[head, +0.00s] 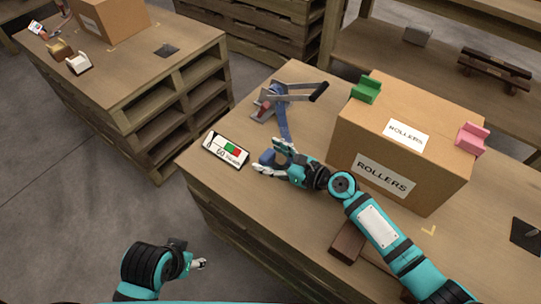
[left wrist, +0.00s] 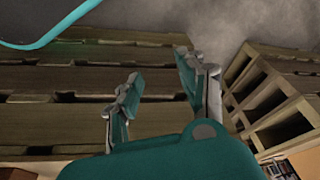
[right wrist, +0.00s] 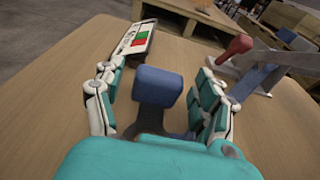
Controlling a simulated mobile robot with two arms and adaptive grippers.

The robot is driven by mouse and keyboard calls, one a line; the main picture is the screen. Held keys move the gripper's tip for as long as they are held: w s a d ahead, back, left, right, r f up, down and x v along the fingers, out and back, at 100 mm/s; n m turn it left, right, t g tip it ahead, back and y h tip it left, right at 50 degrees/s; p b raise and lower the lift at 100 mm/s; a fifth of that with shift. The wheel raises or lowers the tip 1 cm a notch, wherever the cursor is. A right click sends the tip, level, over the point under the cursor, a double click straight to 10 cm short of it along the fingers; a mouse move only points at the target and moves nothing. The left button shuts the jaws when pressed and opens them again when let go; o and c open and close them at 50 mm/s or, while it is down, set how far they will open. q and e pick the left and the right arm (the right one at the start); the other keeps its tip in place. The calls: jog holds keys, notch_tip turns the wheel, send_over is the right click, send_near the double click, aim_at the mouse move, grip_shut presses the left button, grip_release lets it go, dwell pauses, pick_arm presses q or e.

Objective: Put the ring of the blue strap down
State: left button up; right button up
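The blue strap (head: 283,127) runs from the grey tensioner (head: 283,97) across the wooden table to its blue ring end. The blue ring (right wrist: 158,86) sits low over the tabletop between the fingers of my right gripper (right wrist: 162,72). Gaps show on both sides of the ring, so the fingers look spread around it without gripping. In the head view the right gripper (head: 268,157) partly hides the ring. I cannot tell whether the ring fully touches the table. My left gripper (head: 201,264) hangs off the table's front side; in the left wrist view (left wrist: 160,80) it is open and empty.
A labelled device (head: 226,150) lies left of the right gripper. A cardboard box (head: 420,120) marked ROLLERS stands right, with a green block (head: 366,89) and pink block (head: 471,137) at its edges. A brown wooden piece (head: 347,240) lies near the table's front edge.

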jog(key=shift+r, duration=0.2)
jog(key=p+v, duration=0.1)
jog(key=v, duration=0.9)
jog(key=shift+s+d, duration=0.25)
jog(key=shift+d, duration=0.1)
jog(key=shift+s+d+r, duration=0.2)
jog(key=shift+s+d, duration=0.1)
jog(key=shift+d, duration=0.2)
pick_arm(q)
jog(key=x, duration=0.3)
jog(key=s+x, duration=0.1)
jog(key=x, duration=0.1)
jog(key=shift+w+f, duration=0.1)
jog(key=shift+f, duration=0.2)
pick_arm(e)
jog(key=shift+a, duration=0.1)
